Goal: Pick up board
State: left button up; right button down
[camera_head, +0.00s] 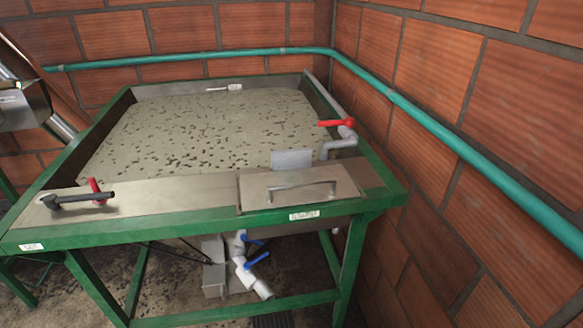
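A flat metal lid or board with a bar handle (300,188) lies on the front right of the green-framed tank (190,219). A small grey plate (292,159) stands upright just behind it, at the edge of the murky surface. I cannot tell for certain which of the two is the task's board. Neither of my grippers is in view, and nothing is seen holding either piece.
Speckled murky water (190,130) fills the tank. A red-handled valve (337,123) stands at its right side, and a black-handled lever (75,199) lies front left. White piping with blue valves (250,265) hangs below. Brick walls with a green pipe (440,139) close the back and right.

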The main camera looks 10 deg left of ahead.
aim_at(301, 158)
jog(key=u, duration=0.45)
jog(key=i+u, duration=0.1)
jog(key=u, duration=0.85)
jog(key=l+u, duration=0.1)
jog(key=u, duration=0.35)
jog(key=i+u, duration=0.1)
jog(key=u, duration=0.4)
jog(key=l+u, duration=0.1)
jog(key=u, duration=0.35)
jog(key=l+z, duration=0.1)
jog(key=z, duration=0.35)
jog(key=l+z, duration=0.1)
jog(key=z, duration=0.35)
jog(key=l+z, duration=0.1)
jog(key=z, duration=0.85)
jog(key=i+l+z, duration=0.1)
jog(key=z, duration=0.8)
jog(key=i+l, duration=0.05)
